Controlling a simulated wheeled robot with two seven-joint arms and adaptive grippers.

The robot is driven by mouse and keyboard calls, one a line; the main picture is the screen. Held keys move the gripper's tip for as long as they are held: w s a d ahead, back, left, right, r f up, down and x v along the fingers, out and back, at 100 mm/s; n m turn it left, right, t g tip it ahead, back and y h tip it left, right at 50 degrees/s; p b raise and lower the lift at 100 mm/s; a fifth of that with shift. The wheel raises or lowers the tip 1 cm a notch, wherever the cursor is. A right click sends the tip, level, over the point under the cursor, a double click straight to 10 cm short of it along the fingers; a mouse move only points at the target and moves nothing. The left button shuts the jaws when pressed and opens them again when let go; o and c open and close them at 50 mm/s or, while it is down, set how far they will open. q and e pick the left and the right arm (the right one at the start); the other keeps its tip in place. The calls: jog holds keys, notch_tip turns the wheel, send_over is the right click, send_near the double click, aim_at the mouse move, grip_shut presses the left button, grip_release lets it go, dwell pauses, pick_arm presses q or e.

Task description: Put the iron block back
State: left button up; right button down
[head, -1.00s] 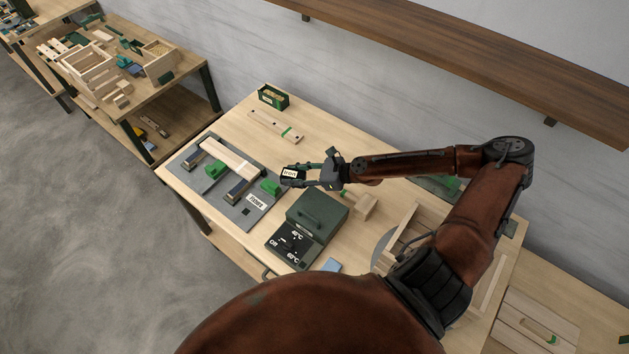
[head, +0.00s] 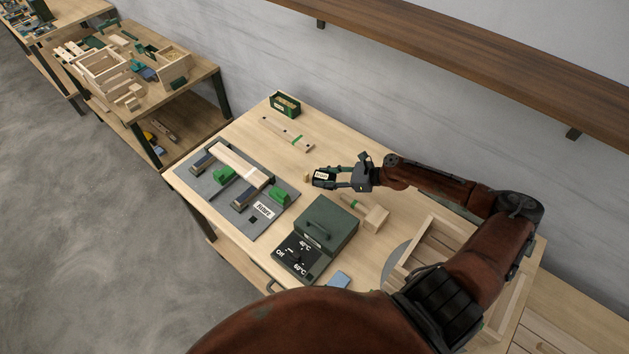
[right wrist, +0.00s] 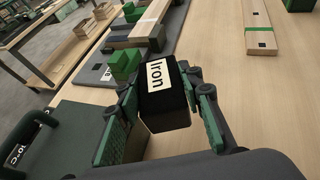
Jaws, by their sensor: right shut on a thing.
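The iron block (head: 322,177) is a black block with a white label reading "Iron", clear in the right wrist view (right wrist: 165,100). My right gripper (head: 325,178) is shut on it, with one finger on each side. It holds the block over the table, to the right of the grey mat (head: 262,232). Whether the block touches the table is hard to tell. In the right wrist view the right gripper (right wrist: 160,105) has the label facing the camera. My left gripper is not in view.
The mat carries a wooden strip, green blocks and a white label. A dark green box with a temperature dial (head: 325,222) stands in front of the gripper. A small tan piece (head: 306,178) is just left of it. A wooden crate (head: 428,243) stands at right. A green bin (head: 285,104) is behind.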

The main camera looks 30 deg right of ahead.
aim_at(331, 178)
jog(key=d+f, duration=0.3)
jog(key=shift+w+d+f+b, duration=0.1)
jog(key=shift+w+f+b, duration=0.2)
jog(key=shift+f, duration=0.05)
jog(key=shift+d+f, duration=0.15)
jog(key=shift+f, duration=1.6)
jog(key=shift+f, duration=0.15)
jog(key=c, duration=1.3)
grip_release()
jog(key=shift+s+f, duration=0.1)
jog(key=v, duration=1.2)
jog(key=shift+d, duration=0.1)
